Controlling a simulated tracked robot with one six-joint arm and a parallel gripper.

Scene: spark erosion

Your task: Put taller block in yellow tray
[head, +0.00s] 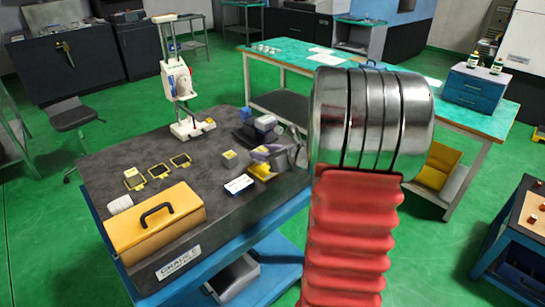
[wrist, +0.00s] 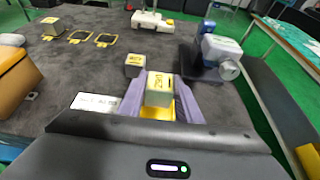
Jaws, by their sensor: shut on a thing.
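My gripper (wrist: 163,92) has purple fingers on both sides of a cream block (wrist: 158,86) with dark markings on its yellowish top. It is shut on this block, which looks larger than the small grey block (wrist: 133,64) beside it. A yellow tray-like piece (head: 262,172) lies right below my fingers, and a strip of yellow shows under the block in the wrist view. I cannot tell whether the block touches it. The small block (head: 230,157) stands left of my gripper (head: 270,153) in the head view. My fingers hide most of the held block there.
A yellow case (head: 155,222) stands at the table's front left. Two flat yellow frames (head: 160,171) (head: 180,160) and another block (head: 133,178) lie behind it.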

